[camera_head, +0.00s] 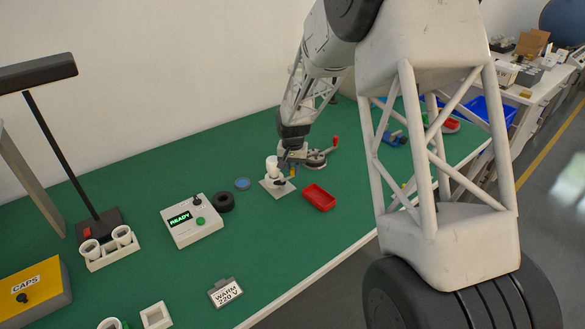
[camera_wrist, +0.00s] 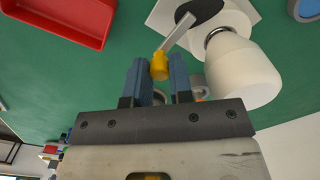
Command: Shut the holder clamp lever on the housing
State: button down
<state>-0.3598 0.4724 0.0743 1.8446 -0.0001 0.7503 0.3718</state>
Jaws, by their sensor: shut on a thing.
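The white housing (camera_wrist: 238,65) stands on a pale base plate; in the head view it (camera_head: 272,168) is at the middle of the green table. The clamp lever (camera_wrist: 178,33) is a grey metal arm with a yellow knob (camera_wrist: 159,66) at its end, reaching out from a dark pivot beside the housing. My gripper (camera_wrist: 160,72) is shut on the yellow knob, with a blue-grey finger on each side of it. In the head view my gripper (camera_head: 292,165) is right beside the housing and hides part of the lever.
A red tray (camera_head: 319,197) lies just right of the housing. A round fixture with a red-handled lever (camera_head: 320,156) is behind. A control box reading READY (camera_head: 192,220), a black ring (camera_head: 224,202) and a blue disc (camera_head: 242,184) are to the left. The front table has free room.

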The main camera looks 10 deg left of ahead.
jog(key=m, duration=0.1)
jog(key=s+m, duration=0.1)
jog(key=m, duration=0.1)
jog(key=d+m, duration=0.1)
jog(key=m, duration=0.1)
jog(key=shift+s, duration=0.4)
jog(key=m, duration=0.2)
jog(key=s+m, duration=0.1)
jog(key=m, duration=0.1)
jog(key=shift+s+d, duration=0.1)
jog(key=shift+s, duration=0.05)
jog(key=shift+s+m, duration=0.25)
jog(key=shift+m, duration=0.45)
jog(key=shift+s+m, duration=0.2)
jog(key=shift+m, duration=0.5)
jog(key=c, duration=1)
grip_release()
jog(key=shift+r, duration=0.15)
notch_tip(320, 180, up, 8)
jog(key=shift+f, duration=0.2)
